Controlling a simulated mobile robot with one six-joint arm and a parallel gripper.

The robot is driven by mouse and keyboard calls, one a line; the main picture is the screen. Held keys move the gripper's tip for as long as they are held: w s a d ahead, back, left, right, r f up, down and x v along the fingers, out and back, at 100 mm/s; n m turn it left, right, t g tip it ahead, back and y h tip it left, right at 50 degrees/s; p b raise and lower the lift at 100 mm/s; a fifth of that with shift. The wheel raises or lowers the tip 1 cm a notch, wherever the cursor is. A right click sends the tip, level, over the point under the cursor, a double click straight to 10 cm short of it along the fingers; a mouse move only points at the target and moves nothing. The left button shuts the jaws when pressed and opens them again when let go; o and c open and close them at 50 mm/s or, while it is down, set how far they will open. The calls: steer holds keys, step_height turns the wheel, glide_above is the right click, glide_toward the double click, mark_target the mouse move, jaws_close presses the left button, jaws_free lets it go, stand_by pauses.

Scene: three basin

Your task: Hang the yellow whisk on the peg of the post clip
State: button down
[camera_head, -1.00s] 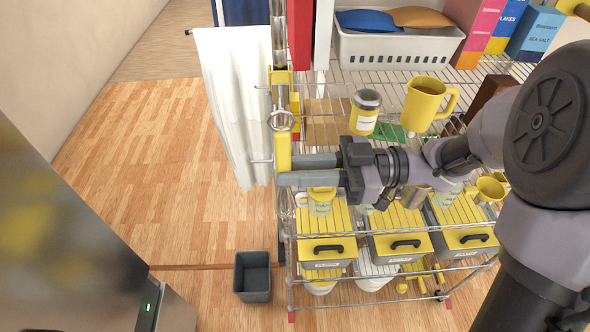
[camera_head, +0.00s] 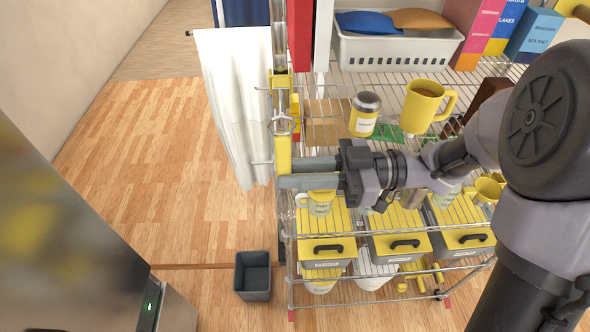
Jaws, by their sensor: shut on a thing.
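The yellow whisk (camera_head: 284,154) is upright at the left front post of the wire rack. Its yellow handle shows above my fingers, with a metal ring at the top. My gripper (camera_head: 284,173) reaches in from the right, shut on the whisk. Thin wires seem to show faintly below the fingers. The yellow post clip (camera_head: 281,80) is on the post just above the ring. I cannot clearly see its peg or tell whether the ring touches it.
The wire rack (camera_head: 330,231) holds yellow-lidded boxes (camera_head: 324,220), a yellow mug (camera_head: 424,106) and a jar (camera_head: 364,114). A white curtain (camera_head: 232,100) hangs close left of the post. A grey bin (camera_head: 253,276) stands on the floor, which is clear at left.

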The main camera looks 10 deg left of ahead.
steer(key=shift+r+p, duration=0.1)
steer(key=shift+p, duration=0.45)
steer(key=shift+w, duration=0.25)
steer(key=shift+w+a+p, duration=0.2)
steer(key=shift+w+p, duration=0.15)
steer(key=shift+w, duration=0.3)
steer(key=shift+w+a+p, duration=0.15)
steer(key=shift+w+p, duration=0.2)
steer(key=shift+w, duration=0.25)
steer(key=shift+p, duration=1)
steer(key=shift+w, duration=0.15)
steer(key=shift+w+a+p, duration=0.2)
steer(key=shift+w+p, duration=0.15)
steer(key=shift+w, duration=0.35)
